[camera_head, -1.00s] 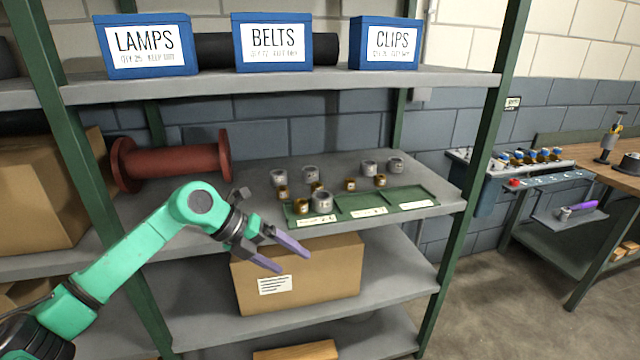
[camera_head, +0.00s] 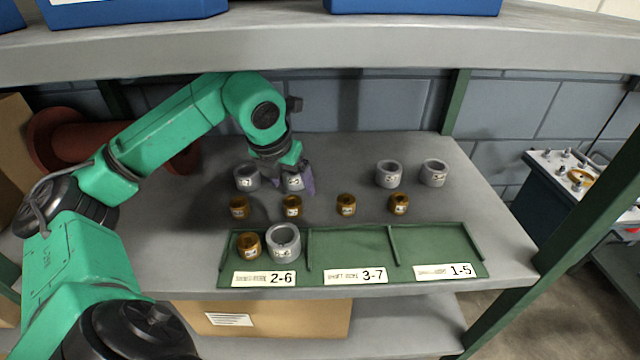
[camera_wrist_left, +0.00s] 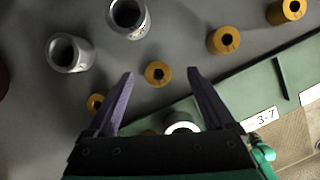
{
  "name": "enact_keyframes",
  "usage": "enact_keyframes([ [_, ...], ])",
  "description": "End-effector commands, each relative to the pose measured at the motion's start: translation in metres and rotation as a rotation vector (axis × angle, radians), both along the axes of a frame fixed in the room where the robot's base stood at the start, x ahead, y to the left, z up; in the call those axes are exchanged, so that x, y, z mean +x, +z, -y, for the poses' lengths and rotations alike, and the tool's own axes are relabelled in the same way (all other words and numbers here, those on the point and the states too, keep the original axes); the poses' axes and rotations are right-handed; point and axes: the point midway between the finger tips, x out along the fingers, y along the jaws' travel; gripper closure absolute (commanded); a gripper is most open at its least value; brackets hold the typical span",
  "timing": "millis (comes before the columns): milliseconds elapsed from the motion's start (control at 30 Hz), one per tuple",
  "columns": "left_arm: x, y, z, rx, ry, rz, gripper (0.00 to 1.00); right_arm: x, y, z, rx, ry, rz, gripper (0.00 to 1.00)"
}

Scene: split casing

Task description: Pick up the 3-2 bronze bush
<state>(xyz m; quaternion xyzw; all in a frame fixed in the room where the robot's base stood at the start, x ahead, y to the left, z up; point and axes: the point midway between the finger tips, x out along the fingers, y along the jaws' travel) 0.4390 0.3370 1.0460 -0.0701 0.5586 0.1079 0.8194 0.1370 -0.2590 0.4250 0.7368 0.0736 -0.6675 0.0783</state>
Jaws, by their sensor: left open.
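Several bronze bushes stand upright in a row on the grey shelf; their small labels are too small to read, so I cannot tell which is 3-2. The second from the left (camera_head: 292,207) is closest to my left gripper (camera_head: 304,184). In the left wrist view this bush (camera_wrist_left: 158,80) appears between the two open purple fingers (camera_wrist_left: 161,74), with nothing gripped. Other bronze bushes are the leftmost (camera_head: 239,208), the third (camera_head: 346,205) and the rightmost (camera_head: 398,204). Another bronze bush (camera_head: 249,246) sits in the tray's left compartment. My right gripper is not in view.
Grey collars (camera_head: 247,177) stand behind the bushes, one partly hidden by my gripper. A green tray (camera_head: 350,245) labelled 2-6, 3-7 and 1-5 lies in front; its left compartment also holds a grey collar (camera_head: 284,243). The upper shelf (camera_head: 400,50) and green post (camera_head: 570,210) bound the space.

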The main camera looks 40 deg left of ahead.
Motion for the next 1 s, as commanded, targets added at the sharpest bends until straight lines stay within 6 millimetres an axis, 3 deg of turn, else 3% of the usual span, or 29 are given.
enact_keyframes([
  [100,0.004,-0.015,-0.001,-0.001,0.0,-0.004,0.13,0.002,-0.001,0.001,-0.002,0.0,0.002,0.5],
  [367,0.016,-0.056,-0.004,-0.004,-0.001,-0.005,0.13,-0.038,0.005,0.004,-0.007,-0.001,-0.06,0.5],
  [467,0.021,-0.067,-0.006,-0.003,-0.001,-0.002,0.13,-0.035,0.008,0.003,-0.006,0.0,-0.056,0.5],
  [667,0.021,-0.07,-0.006,-0.001,-0.001,-0.001,0.13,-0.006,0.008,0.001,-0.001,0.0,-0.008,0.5],
  [800,0.021,-0.07,-0.006,-0.001,-0.001,-0.001,0.67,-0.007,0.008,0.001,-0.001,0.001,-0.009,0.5],
  [900,0.021,-0.07,-0.006,-0.001,-0.001,-0.001,1.0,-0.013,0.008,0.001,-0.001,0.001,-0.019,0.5],
  [1000,0.022,-0.069,-0.006,-0.001,-0.002,0.001,1.0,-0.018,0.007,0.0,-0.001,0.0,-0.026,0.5],
])
